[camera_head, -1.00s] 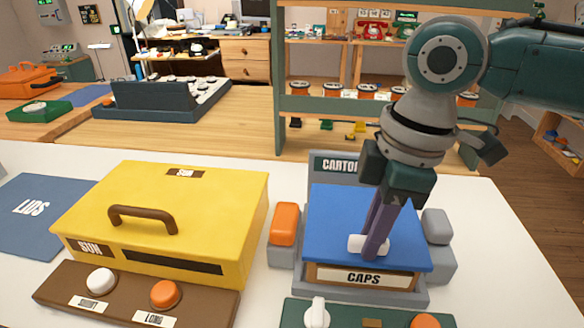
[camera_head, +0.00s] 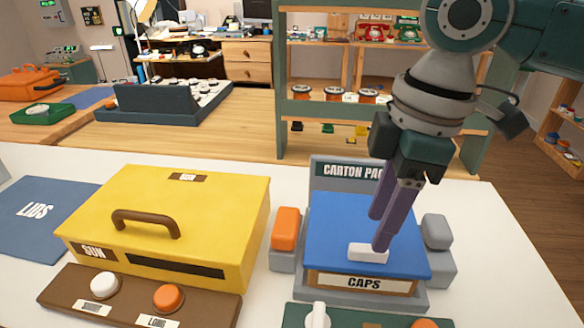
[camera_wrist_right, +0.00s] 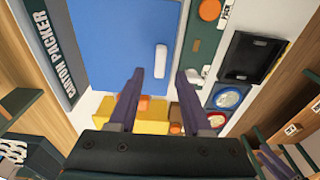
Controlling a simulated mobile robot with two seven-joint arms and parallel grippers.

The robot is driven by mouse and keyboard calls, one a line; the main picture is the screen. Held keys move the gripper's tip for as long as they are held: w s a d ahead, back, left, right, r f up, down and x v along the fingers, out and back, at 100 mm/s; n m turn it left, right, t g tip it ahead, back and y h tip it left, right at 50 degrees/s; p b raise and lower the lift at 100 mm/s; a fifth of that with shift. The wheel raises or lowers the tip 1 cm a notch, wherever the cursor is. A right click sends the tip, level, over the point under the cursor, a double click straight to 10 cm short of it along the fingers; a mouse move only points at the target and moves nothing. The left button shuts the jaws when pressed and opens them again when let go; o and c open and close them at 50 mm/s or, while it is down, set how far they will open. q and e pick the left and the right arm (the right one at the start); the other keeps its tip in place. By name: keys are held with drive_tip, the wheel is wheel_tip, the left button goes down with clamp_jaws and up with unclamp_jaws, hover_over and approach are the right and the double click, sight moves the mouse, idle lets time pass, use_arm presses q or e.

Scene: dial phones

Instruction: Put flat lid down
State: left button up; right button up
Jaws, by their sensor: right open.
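The flat blue lid (camera_head: 340,220) lies level on the box labelled CAPS (camera_head: 362,282) in the grey carton packer. Its white handle (camera_head: 368,253) stands near the front edge. My right gripper (camera_head: 379,232) is open and empty, its purple fingers apart just above the handle; one fingertip overlaps the handle's edge in the head view. In the right wrist view, the lid (camera_wrist_right: 120,40) and handle (camera_wrist_right: 161,62) show beyond the open fingertips (camera_wrist_right: 160,73). Whether a finger touches the handle cannot be told. My left gripper is not in the head view.
A yellow box (camera_head: 175,215) with a brown handle stands left of the packer, behind a brown button panel (camera_head: 130,300). A blue LIDS mat (camera_head: 40,218) lies bare at far left. An orange block (camera_head: 286,228) and a grey block (camera_head: 436,232) flank the lid. A green panel (camera_head: 365,312) stands in front.

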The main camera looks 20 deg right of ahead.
wheel_tip(320, 180, up, 8)
drive_tip(key=p, duration=0.1)
drive_tip(key=s+a+f+m+t+y, duration=0.2)
drive_tip(key=s+a+f+m, duration=0.1)
drive_tip(key=s+a+f, duration=0.55)
drive_tip(key=s+d+f+m+h, duration=0.1)
drive_tip(key=s+d+m+h, duration=0.2)
drive_tip(key=s+d+m, duration=0.2)
drive_tip(key=shift+s+m+t, duration=0.4)
drive_tip(key=shift+s+m, duration=0.5)
drive_tip(key=shift+s, duration=0.25)
drive_tip(key=shift+f, duration=0.1)
